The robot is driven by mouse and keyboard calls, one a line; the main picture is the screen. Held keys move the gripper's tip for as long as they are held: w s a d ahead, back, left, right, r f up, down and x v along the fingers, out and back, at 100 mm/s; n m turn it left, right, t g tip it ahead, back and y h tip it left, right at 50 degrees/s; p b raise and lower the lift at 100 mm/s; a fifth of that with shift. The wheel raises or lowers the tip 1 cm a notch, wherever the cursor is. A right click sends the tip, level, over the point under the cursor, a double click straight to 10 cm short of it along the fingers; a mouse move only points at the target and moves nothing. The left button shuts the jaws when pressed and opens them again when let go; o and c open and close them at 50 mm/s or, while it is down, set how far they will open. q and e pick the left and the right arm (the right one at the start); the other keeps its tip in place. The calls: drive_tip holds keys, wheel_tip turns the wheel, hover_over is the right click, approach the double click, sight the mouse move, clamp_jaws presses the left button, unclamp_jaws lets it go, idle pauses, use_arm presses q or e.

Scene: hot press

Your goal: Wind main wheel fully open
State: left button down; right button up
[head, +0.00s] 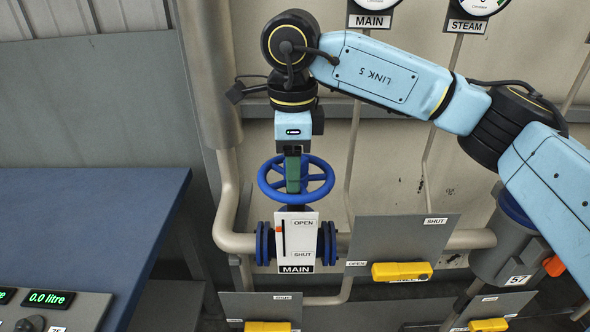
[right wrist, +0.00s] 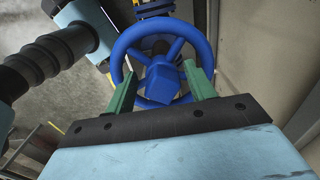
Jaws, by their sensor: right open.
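The main wheel (head: 270,188) is a blue spoked handwheel on top of a valve with blue flanges. A white plate marked OPEN and SHUT (head: 303,240) stands in front of it, with a red pointer near the OPEN end and a MAIN label below. My right gripper (head: 294,178) comes down from above onto the wheel. In the right wrist view the wheel (right wrist: 202,48) and its square hub lie ahead, and my right gripper's green fingers (right wrist: 162,90) are apart, one to each side of the hub. Whether they touch the wheel I cannot tell. My left gripper is not in view.
Yellow handles (head: 402,271) sit on grey panels to the lower right and below. Pipes run along the wall. A blue-topped bench (head: 85,215) with a console reading 0.0 litre is at left. A grey cylinder (head: 505,250) stands at right.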

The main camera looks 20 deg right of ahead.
drive_tip(key=m, duration=0.5)
drive_tip(key=shift+m, duration=0.4)
drive_tip(key=shift+c, duration=0.4)
drive_tip(key=c, duration=0.7)
drive_tip(key=n, duration=0.6)
drive_tip(key=shift+s, duration=0.1)
drive_tip(key=shift+c, duration=0.2)
drive_tip(key=n, duration=0.6)
drive_tip(key=shift+n, duration=0.3)
drive_tip(key=n, duration=0.5)
drive_tip(key=shift+n, duration=1.2)
drive_tip(key=shift+r, duration=0.1)
